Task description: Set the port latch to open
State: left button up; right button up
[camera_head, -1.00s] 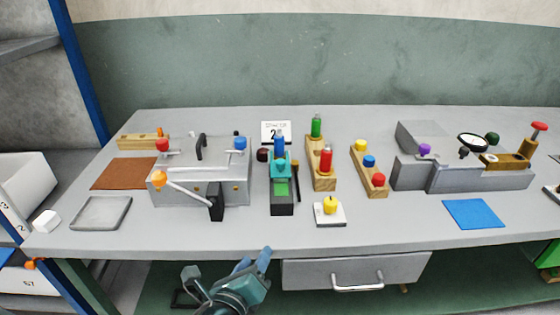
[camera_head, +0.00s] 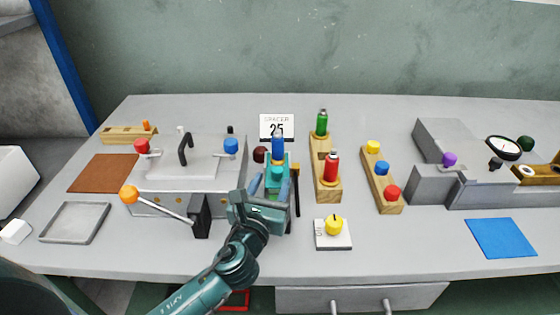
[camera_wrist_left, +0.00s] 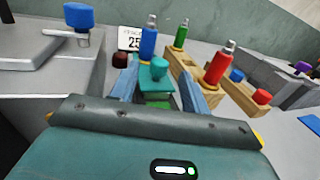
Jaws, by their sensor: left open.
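My left gripper (camera_head: 270,186) is open above a small teal fixture with a blue bottle (camera_head: 277,147) standing at its back. In the left wrist view the fixture's teal knob (camera_wrist_left: 159,66) shows between the two fingers (camera_wrist_left: 158,80), with a gap on both sides. A green surface lies below the knob; the gripper hides the fixture's front in the head view. No part is legibly marked as the port latch. The grey press (camera_head: 178,172) to the left has a red knob (camera_head: 141,146), a blue knob (camera_head: 231,146) and an orange-ended lever (camera_head: 129,194). My right gripper is out of view.
Wooden racks with a red bottle (camera_head: 331,167) and coloured knobs (camera_head: 382,168) stand right of the fixture. A yellow knob (camera_head: 334,225) sits on a white plate in front. A "25" sign (camera_head: 276,127) stands behind. A blue mat (camera_head: 501,238) lies right, with free table around it.

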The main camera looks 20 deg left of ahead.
aim_at(279, 166)
pick_arm(q)
jog(key=w, duration=0.7)
jog(key=shift+w+a, duration=0.1)
jog(key=shift+w, duration=0.2)
jog(key=shift+c, duration=0.4)
grip_shut()
